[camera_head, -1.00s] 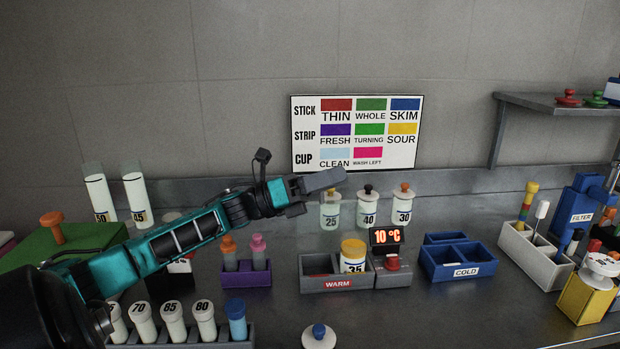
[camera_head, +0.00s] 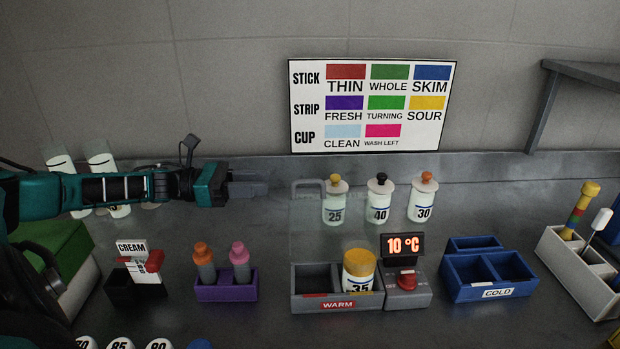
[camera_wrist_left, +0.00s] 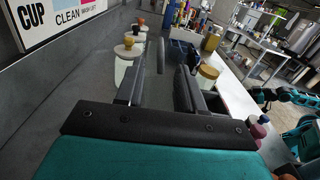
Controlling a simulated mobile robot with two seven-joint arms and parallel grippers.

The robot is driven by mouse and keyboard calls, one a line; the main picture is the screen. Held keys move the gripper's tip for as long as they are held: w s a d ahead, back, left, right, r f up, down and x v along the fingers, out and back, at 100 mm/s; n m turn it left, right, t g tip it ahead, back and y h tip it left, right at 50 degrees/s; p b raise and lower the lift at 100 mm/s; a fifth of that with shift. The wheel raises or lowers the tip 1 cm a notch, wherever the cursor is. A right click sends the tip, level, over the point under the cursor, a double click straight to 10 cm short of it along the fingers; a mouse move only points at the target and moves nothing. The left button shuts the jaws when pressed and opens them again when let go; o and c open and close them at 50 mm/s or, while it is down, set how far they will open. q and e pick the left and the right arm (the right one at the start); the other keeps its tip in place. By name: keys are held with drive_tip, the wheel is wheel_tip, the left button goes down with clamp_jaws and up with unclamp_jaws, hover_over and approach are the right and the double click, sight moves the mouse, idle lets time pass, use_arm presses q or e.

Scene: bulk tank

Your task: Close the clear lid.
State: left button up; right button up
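The clear lid (camera_head: 308,182) stands raised behind the grey box labelled WARM (camera_head: 337,304), with a pale handle at its top. Its see-through panel is hard to make out against the counter. A yellow-capped jar (camera_head: 359,272) marked 35 sits in the box's right compartment. My left gripper (camera_head: 252,184) is left of the handle, apart from it and pointing right at about its height. In the left wrist view, my left gripper's (camera_wrist_left: 158,88) fingers are apart with nothing between them; a grey upright bar, likely the handle (camera_wrist_left: 160,55), shows beyond.
Jars 25 (camera_head: 335,205), 40 (camera_head: 379,204) and 30 (camera_head: 422,202) stand behind and right of the lid. A temperature display (camera_head: 403,245) with a red knob adjoins the box. A purple rack (camera_head: 226,288) stands left, a blue COLD box (camera_head: 490,280) right.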

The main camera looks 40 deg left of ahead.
sight(304, 181)
use_arm(q)
drive_tip(key=p+x, duration=0.1)
drive_tip(key=x, duration=0.9)
drive_tip(key=shift+r, duration=0.1)
drive_tip(key=shift+x, duration=0.85)
drive_tip(key=shift+c, duration=0.5)
clamp_jaws()
drive_tip(key=shift+a, duration=0.1)
